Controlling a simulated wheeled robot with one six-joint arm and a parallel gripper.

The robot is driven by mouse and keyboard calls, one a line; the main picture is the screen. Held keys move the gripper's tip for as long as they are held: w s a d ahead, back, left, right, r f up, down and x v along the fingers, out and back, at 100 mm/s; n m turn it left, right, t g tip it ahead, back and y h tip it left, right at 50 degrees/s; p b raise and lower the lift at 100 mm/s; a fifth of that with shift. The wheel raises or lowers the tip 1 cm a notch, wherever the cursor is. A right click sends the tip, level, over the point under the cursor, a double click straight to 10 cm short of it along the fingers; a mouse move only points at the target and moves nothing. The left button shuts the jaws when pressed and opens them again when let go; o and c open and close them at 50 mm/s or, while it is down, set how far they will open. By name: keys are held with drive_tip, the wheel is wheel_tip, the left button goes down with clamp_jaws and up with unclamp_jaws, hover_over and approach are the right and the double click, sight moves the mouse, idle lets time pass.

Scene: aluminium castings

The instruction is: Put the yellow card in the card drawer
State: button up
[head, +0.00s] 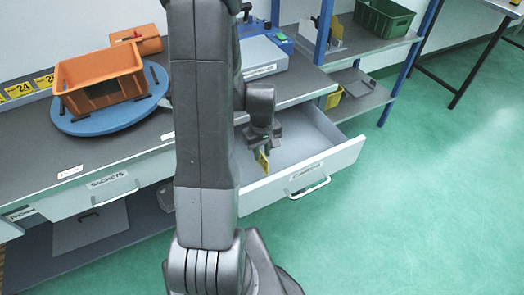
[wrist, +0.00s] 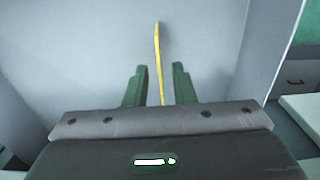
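The card drawer (head: 338,160) is pulled out on the right of the bench. The label on its front is small but seems to read "CARDS". The yellow card (head: 264,160) is over the drawer's inside, just below my gripper (head: 263,149). In the wrist view the yellow card (wrist: 157,45) shows nearly edge-on, upright and slightly tilted, between the green fingertips of my gripper (wrist: 160,75). A gap shows on each side of the card, so the fingers look parted around it. I cannot tell whether the card touches the drawer floor.
A closed drawer labelled "SACHETS" (head: 112,190) is on the left. An orange bin (head: 100,78) sits on a blue turntable (head: 110,122) on the bench. A blue and white device (head: 262,55) stands behind the open drawer. Green floor (head: 430,190) is free on the right.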

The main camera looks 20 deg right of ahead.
wheel_tip(320, 180, up, 12)
idle(0.4)
drive_tip(key=shift+f, duration=0.1)
drive_tip(key=shift+c, duration=0.2)
idle(0.9)
